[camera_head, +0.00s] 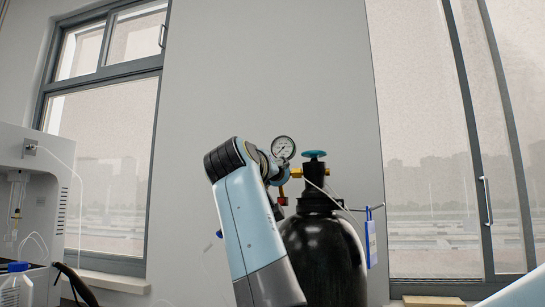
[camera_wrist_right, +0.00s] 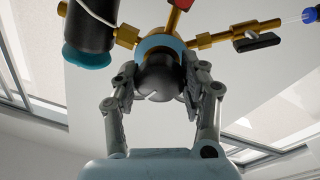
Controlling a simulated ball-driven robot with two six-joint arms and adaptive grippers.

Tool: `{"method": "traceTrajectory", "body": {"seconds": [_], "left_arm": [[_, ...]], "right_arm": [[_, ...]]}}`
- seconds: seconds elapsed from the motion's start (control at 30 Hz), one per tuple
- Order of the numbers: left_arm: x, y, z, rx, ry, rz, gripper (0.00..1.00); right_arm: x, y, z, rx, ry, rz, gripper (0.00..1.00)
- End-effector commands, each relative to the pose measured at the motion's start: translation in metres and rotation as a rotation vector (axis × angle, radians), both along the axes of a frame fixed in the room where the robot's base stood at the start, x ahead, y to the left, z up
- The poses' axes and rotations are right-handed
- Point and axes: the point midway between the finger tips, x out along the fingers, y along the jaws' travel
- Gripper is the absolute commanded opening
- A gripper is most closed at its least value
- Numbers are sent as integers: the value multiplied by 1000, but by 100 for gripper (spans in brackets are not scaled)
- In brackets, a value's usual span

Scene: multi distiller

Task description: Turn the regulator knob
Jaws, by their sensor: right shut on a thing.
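The regulator knob (camera_wrist_right: 160,88) is dark and round, below a light blue collar on the brass regulator in the right wrist view. My right gripper (camera_wrist_right: 160,75) has one finger on each side of it and is shut on it. In the head view my light blue arm link hides the knob and the gripper's fingers. The regulator's pressure gauge (camera_head: 283,147) shows just right of my wrist. The black gas cylinder (camera_head: 325,262) stands behind, with a teal handwheel (camera_head: 314,154) on top, also seen in the right wrist view (camera_wrist_right: 85,57). My left gripper is not in view.
A blue tag (camera_head: 371,243) hangs at the cylinder's right. A white instrument (camera_head: 38,190) and a blue-capped bottle (camera_head: 16,287) are at the left. Windows flank the bare wall. A brass side valve (camera_wrist_right: 252,37) and red part (camera_wrist_right: 181,4) are close to the fingers.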

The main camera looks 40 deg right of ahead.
Motion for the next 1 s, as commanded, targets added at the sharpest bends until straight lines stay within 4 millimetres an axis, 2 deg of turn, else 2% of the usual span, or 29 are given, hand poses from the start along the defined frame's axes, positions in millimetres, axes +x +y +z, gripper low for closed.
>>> {"method": "traceTrajectory", "body": {"seconds": [0.03, 0.1, 0.33, 0.97, 1.0], "left_arm": [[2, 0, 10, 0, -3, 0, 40], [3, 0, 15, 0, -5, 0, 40], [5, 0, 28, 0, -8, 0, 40], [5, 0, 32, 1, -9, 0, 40], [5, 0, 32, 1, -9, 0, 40]], "right_arm": [[0, 0, 3, -20, 28, 1, 11], [0, 0, 3, -49, 60, 1, 11], [0, 0, 1, -116, 139, 1, 11], [1, 0, -1, -146, 173, 2, 11], [1, 0, -1, -146, 173, 2, 46]]}}
